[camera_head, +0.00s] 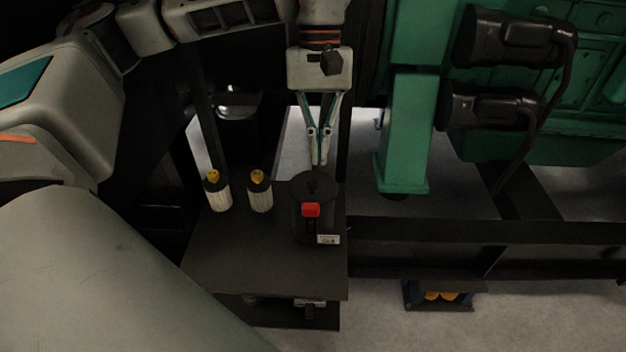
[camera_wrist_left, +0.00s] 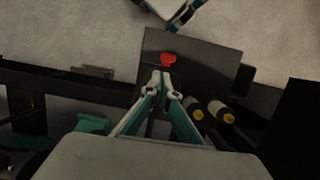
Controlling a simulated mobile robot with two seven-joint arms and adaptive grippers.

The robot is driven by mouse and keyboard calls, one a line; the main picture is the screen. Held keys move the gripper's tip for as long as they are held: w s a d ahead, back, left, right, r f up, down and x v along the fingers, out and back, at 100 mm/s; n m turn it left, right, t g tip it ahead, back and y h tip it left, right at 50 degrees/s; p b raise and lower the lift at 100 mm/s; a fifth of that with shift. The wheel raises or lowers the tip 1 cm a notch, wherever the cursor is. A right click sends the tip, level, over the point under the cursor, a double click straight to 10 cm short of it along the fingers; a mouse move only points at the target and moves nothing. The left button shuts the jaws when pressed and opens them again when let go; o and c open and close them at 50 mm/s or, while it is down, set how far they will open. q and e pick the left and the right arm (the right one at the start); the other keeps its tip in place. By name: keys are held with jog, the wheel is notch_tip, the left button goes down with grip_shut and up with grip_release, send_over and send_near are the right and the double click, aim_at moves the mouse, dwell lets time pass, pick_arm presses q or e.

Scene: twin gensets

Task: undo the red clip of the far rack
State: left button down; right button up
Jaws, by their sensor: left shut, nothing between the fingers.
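The red clip (camera_head: 311,209) sits on the front of a dark round canister (camera_head: 300,190), above a small white label. In the left wrist view the red clip (camera_wrist_left: 168,58) shows just beyond the fingertips. The canister stands at the right side of a dark rack (camera_head: 235,268), which also shows in the left wrist view (camera_wrist_left: 205,55). My left gripper (camera_head: 319,164) points down with its fingertips together and empty, over the canister's top and behind the clip. The tips appear apart from the clip. In the left wrist view the gripper (camera_wrist_left: 163,78) hides part of the canister.
Two pale filters with yellow tops (camera_head: 216,191) (camera_head: 260,191) stand on the rack, left of the canister. A green post (camera_head: 405,135) and green engine (camera_head: 590,110) with black cylinders (camera_head: 510,38) stand to the right. A dark frame rail (camera_head: 430,245) runs right.

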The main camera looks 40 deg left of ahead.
aim_at(313, 188)
pick_arm(q)
jog(key=shift+w+a+r, duration=0.15)
jog(key=shift+a+r, duration=0.35)
jog(key=shift+a, duration=0.3)
jog(key=shift+f, duration=0.1)
jog(key=x, duration=1)
jog(key=shift+a+b, duration=0.15)
jog(key=shift+b, duration=0.15)
jog(key=shift+w, duration=0.1)
